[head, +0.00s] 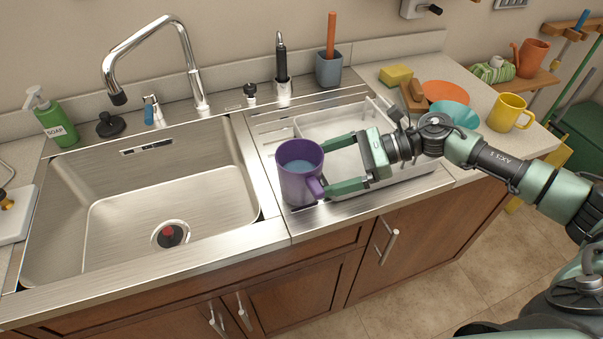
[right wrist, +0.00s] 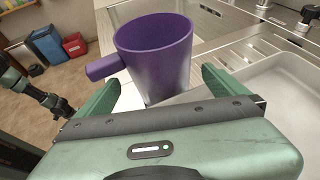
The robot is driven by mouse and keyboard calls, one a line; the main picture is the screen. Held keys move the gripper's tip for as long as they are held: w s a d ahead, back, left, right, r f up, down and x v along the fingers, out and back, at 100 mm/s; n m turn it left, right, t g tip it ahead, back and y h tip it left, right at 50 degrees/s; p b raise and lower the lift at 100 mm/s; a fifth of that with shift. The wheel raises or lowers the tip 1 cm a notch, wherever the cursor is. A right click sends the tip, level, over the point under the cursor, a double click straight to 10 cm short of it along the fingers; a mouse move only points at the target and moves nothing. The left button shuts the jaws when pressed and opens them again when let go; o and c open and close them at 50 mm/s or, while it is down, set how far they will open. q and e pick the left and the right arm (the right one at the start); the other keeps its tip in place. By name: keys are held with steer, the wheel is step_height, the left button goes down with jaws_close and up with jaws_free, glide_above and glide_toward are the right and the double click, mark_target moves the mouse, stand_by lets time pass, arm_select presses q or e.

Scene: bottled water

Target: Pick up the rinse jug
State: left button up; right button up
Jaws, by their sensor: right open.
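The purple jug (head: 300,172), which looks like the rinse jug, stands upright on the metal drainer edge just right of the sink. Its handle (head: 315,187) points toward the front right. Something bluish shows inside it in the head view. My right gripper (head: 333,166) comes in from the right, open, with its green fingertips close to the jug's right side. In the right wrist view the jug (right wrist: 155,55) stands ahead of and between the open fingers (right wrist: 158,88), its handle toward the left finger. Contact cannot be told. My left gripper is not in view.
The empty sink (head: 150,205) with its tall faucet (head: 185,60) lies left of the jug. A white tray (head: 425,183) is under my right gripper. A yellow mug (head: 509,112), plates and a sponge (head: 396,75) stand at the back right. A brush holder (head: 328,70) stands behind.

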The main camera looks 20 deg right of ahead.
mark_target(282, 183)
steer(key=shift+w+a+f, duration=0.1)
steer(key=shift+w+a, duration=0.1)
steer(key=shift+a, duration=0.1)
steer(key=shift+w+a+f+p, duration=0.1)
steer(key=shift+a+p, duration=0.1)
steer(key=shift+p, duration=0.1)
steer(key=p+x, duration=0.2)
steer(key=x, duration=0.2)
steer(key=shift+a, duration=0.3)
steer(key=shift+a+f, duration=0.1)
steer(key=shift+f, duration=0.05)
steer(key=c, duration=1.9)
